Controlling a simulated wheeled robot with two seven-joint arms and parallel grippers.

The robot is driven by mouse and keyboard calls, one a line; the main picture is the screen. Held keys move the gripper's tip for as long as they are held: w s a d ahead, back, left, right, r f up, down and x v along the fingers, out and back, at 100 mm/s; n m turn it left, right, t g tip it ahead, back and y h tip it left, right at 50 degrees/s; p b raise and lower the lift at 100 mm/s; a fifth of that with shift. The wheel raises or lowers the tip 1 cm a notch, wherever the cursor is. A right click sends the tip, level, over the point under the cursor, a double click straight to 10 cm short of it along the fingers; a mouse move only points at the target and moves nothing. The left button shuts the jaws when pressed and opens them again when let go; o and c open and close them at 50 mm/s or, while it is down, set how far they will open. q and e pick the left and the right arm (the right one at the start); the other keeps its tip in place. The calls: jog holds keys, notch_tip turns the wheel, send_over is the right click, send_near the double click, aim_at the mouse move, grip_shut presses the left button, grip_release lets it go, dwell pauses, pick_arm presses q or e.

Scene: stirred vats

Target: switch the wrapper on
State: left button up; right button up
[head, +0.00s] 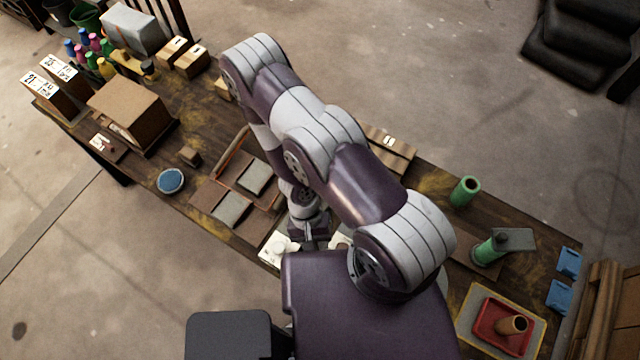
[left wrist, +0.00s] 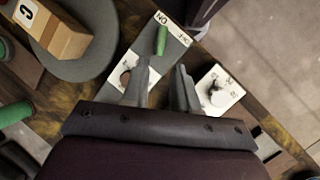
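In the left wrist view my left gripper (left wrist: 163,75) is open and empty. A grey and white panel (left wrist: 180,50) lies ahead of it, with a green lever handle (left wrist: 161,40) and the printed word ON near its far end. The lever appears just beyond the fingertips, between their lines; contact cannot be told. A grey round plate (left wrist: 85,66) beside the panel carries a brown box (left wrist: 62,36) marked C. In the head view my left gripper (head: 308,236) is low over the bench, and my arm hides most of the panel. My right gripper is not in view.
A white plate with a dial knob (left wrist: 217,97) lies right of the fingers.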

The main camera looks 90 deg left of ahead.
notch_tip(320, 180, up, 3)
jog(key=shift+p, duration=0.85)
